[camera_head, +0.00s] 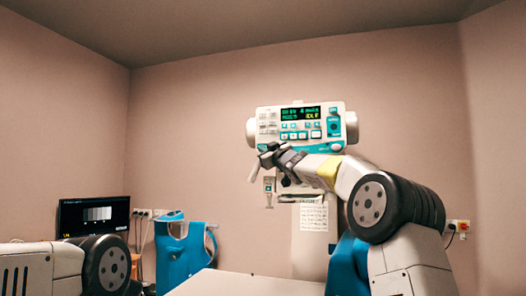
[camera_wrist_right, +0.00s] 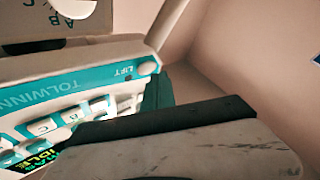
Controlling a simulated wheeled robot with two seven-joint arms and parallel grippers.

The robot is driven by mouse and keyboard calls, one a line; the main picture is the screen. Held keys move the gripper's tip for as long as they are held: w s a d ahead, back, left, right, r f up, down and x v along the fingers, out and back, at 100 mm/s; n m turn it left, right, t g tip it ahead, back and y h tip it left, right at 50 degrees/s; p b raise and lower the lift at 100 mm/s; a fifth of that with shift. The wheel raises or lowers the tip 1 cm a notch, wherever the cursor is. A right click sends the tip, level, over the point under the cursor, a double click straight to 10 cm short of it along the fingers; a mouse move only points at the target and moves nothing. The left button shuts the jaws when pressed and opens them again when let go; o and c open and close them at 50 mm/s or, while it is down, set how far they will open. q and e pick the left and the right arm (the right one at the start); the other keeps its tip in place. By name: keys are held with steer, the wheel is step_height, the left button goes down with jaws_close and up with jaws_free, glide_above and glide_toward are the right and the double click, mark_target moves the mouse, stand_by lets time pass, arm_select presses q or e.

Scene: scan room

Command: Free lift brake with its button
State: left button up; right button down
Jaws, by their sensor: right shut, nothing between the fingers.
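The white and teal console (camera_head: 300,122) with a lit display faces me on its column in the head view. In the right wrist view its teal strip (camera_wrist_right: 75,88) shows close up and tilted, with the word LIFT (camera_wrist_right: 124,72) near its end. A small dark spot (camera_wrist_right: 129,78) is by that word; I cannot tell if it is the lift brake button. My right gripper (camera_head: 262,158) is shut and empty at the console's lower left edge. In the wrist view its dark finger (camera_wrist_right: 158,88) is close beside the LIFT end; contact is unclear. My left gripper is out of view.
A monitor (camera_head: 93,216) and a blue apron-like item (camera_head: 182,254) stand at the lower left. A pale table surface (camera_head: 235,284) lies at the bottom. A printed sheet (camera_head: 314,218) is on the column below the console. The wall left of the console is clear.

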steer(key=shift+w, duration=0.2)
steer(key=shift+w+d, duration=0.2)
steer(key=shift+w, duration=0.2)
stand_by(0.5)
steer(key=shift+s, duration=0.1)
steer(key=shift+s+a, duration=0.25)
steer(key=shift+s, duration=0.45)
steer(key=s, duration=0.1)
steer(key=s+a, duration=0.1)
steer(key=s, duration=0.2)
steer(key=shift+s+a, duration=0.3)
steer(key=shift+s, duration=0.1)
steer(key=shift+f, duration=0.1)
stand_by(0.7)
